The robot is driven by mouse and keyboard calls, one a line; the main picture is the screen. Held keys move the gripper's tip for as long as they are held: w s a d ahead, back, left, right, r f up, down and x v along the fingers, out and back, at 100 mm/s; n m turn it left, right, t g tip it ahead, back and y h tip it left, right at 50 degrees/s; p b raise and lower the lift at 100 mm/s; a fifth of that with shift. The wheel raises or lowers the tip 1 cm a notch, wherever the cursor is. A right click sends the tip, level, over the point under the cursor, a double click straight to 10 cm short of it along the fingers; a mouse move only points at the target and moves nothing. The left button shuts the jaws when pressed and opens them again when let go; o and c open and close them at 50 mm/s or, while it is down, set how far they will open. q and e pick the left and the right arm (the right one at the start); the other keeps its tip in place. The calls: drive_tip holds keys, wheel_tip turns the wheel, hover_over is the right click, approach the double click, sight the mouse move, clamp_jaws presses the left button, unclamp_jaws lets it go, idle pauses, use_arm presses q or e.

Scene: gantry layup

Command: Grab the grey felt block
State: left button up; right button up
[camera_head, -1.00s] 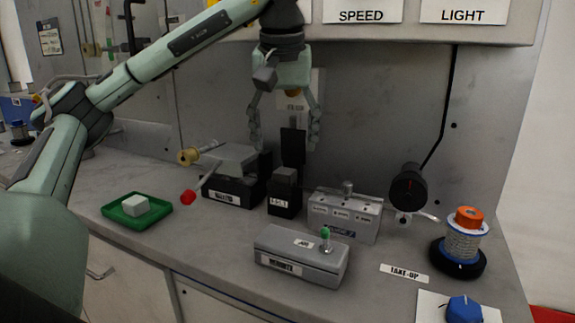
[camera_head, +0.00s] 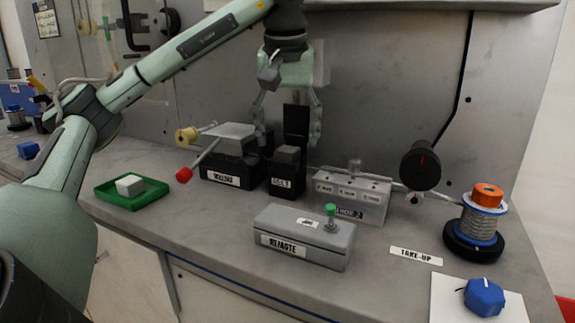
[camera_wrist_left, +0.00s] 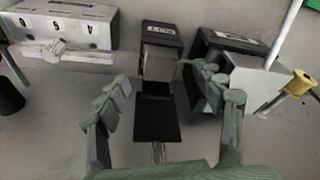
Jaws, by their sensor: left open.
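The grey felt block (camera_head: 287,154) sits in the top of a small black holder (camera_head: 281,182) with a white label, near the middle of the bench. In the left wrist view the grey block (camera_wrist_left: 160,61) shows ahead of the fingers. My left gripper (camera_head: 289,138) points down, open and empty, just above and behind the block, its fingers apart to either side. In the left wrist view the open fingers (camera_wrist_left: 163,92) flank an upright black plate (camera_wrist_left: 156,118) behind the holder. My right gripper is not in view.
A black box with a grey top (camera_head: 228,176) stands close left of the holder, a grey three-hole block (camera_head: 350,198) to its right. A grey box with a green-tipped lever (camera_head: 302,238) lies in front. A green tray (camera_head: 150,199) holds a pale block. A wire spool (camera_head: 481,222) stands right.

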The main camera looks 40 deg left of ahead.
use_arm(q)
drive_tip(key=shift+x, duration=1.1)
drive_tip(key=c, duration=1)
drive_tip(key=shift+r, duration=0.2)
